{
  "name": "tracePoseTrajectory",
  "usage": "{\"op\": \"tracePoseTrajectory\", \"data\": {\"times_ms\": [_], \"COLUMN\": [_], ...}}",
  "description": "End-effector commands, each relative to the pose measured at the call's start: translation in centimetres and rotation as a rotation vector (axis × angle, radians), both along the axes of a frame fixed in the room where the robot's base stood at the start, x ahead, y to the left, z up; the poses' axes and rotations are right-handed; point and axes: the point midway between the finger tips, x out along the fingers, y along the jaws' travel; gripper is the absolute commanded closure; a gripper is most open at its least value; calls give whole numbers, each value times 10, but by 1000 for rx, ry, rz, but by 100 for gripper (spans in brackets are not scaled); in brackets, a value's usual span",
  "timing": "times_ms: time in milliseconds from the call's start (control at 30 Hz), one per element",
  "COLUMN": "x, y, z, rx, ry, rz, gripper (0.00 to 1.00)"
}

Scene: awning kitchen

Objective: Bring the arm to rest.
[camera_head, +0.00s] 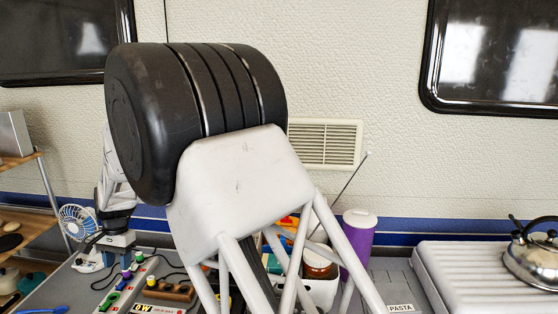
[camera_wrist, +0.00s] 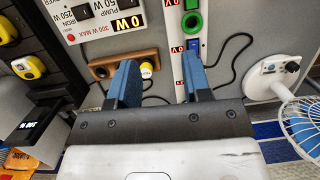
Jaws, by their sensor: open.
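My gripper (camera_wrist: 159,60) is open in the wrist view, with two blue fingers apart and nothing held between them. They point down at the counter, near a wooden block with holes (camera_wrist: 102,72) and a white strip with coloured sockets (camera_wrist: 180,88). In the head view my gripper (camera_head: 121,258) is low at the left, above the counter and right of the fan. My own arm covers the middle of that view and hides part of the counter. I cannot tell the exact height of the fingertips.
A small white and blue fan (camera_head: 77,222) stands left of my gripper. A panel reading 0 W (camera_wrist: 128,24) and black cables lie near the fingers. A purple canister (camera_head: 358,245), a ribbed white surface (camera_head: 450,275) and a kettle (camera_head: 536,262) are to the right.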

Motion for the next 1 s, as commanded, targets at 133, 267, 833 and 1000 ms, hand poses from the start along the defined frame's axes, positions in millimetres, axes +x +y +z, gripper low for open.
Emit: {"op": "tracePoseTrajectory", "data": {"times_ms": [133,267,833,1000], "x": [14,24,31,24], "y": [-44,-82,-250,-298], "z": [36,62,162,186], "rx": [25,42,99,111], "ry": [-30,-55,-181,-222], "rz": [-6,-7,-14,-16], "gripper": [55,55,55,55]}}
